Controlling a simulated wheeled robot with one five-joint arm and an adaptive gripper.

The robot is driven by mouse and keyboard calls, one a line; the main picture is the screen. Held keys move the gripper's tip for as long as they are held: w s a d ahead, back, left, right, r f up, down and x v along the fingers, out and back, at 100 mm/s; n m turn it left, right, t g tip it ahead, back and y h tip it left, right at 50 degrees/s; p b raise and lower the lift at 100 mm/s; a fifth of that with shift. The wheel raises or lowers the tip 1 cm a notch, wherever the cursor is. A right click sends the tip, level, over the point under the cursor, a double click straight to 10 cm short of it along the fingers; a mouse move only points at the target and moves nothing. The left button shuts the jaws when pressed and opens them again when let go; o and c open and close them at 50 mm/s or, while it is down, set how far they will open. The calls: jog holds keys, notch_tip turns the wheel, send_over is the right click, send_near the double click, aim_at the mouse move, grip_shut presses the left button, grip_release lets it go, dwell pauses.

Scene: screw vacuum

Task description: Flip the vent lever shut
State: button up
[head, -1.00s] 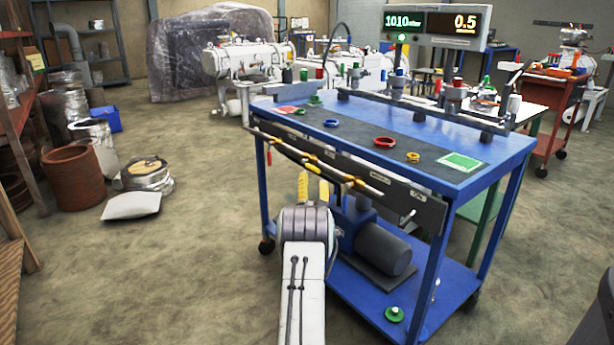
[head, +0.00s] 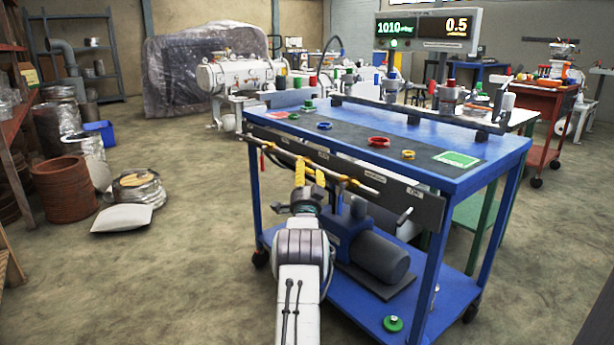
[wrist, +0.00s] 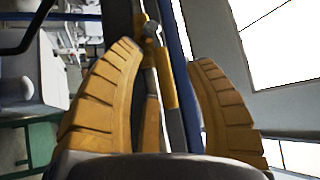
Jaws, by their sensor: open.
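My gripper (head: 309,171) is at the front of the blue cart, its yellow fingers apart and raised to the rail (head: 368,188) along the cart's front panel. In the wrist view, my open gripper (wrist: 168,85) has the rail and a yellow fitting (wrist: 165,78) with a silver end between its fingers. No grip on it shows. Yellow fittings (head: 345,179) sit along the rail; my fingers hide part of it. I cannot tell for certain which piece is the vent lever.
The blue cart top (head: 492,152) bears coloured rings and a green-framed card (head: 457,159). A dark motor (head: 380,254) sits on its lower shelf. A lit display (head: 427,29) stands behind.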

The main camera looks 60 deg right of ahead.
jog(key=shift+w+d+r, duration=0.1)
jog(key=shift+w+d, duration=0.1)
jog(key=shift+d, duration=0.1)
jog(key=shift+o, duration=0.3)
grip_shut()
dwell(0.3)
